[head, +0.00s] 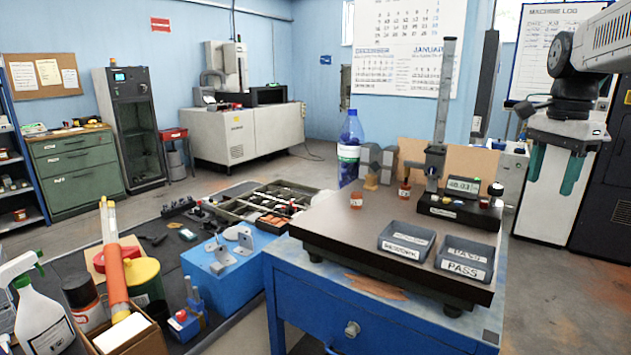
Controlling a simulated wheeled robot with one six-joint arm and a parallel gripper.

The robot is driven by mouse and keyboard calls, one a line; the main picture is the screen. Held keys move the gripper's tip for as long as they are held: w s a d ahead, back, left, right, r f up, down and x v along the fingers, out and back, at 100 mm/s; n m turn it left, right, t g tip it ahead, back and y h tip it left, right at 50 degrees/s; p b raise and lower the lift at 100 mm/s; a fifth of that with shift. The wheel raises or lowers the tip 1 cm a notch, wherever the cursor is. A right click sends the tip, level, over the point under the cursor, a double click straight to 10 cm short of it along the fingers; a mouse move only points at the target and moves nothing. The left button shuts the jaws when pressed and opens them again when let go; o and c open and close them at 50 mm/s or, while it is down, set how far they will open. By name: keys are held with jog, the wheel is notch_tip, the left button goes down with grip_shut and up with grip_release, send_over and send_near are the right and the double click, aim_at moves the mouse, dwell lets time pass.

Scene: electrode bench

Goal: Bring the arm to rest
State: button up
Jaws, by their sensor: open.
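My gripper (555,170) hangs at the upper right of the head view, with its two teal fingers pointing down. The fingers are well apart and nothing is between them. My gripper is to the right of the dark surface plate (330,222) and appears clear of it. My arm comes in from the top right corner.
On the plate stand a height gauge (441,120) with a digital display, two small orange-brown pieces (356,200), a REWORK tray (406,242) and a PASS tray (467,259). A blue bottle (349,150) stands behind.

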jog(key=s+a+f+n, duration=0.4)
jog(key=s+a+n, duration=0.1)
jog(key=s, duration=0.4)
jog(key=s+a+f+n+t, duration=0.1)
jog(key=s+a+f+n, duration=0.3)
jog(key=s, duration=0.5)
jog(key=s+a+f+n, duration=0.5)
jog(key=s+a+n, duration=0.1)
jog(key=s+a, duration=0.2)
jog(key=shift+s+n, duration=0.3)
jog(key=shift+s, duration=0.2)
dwell(0.7)
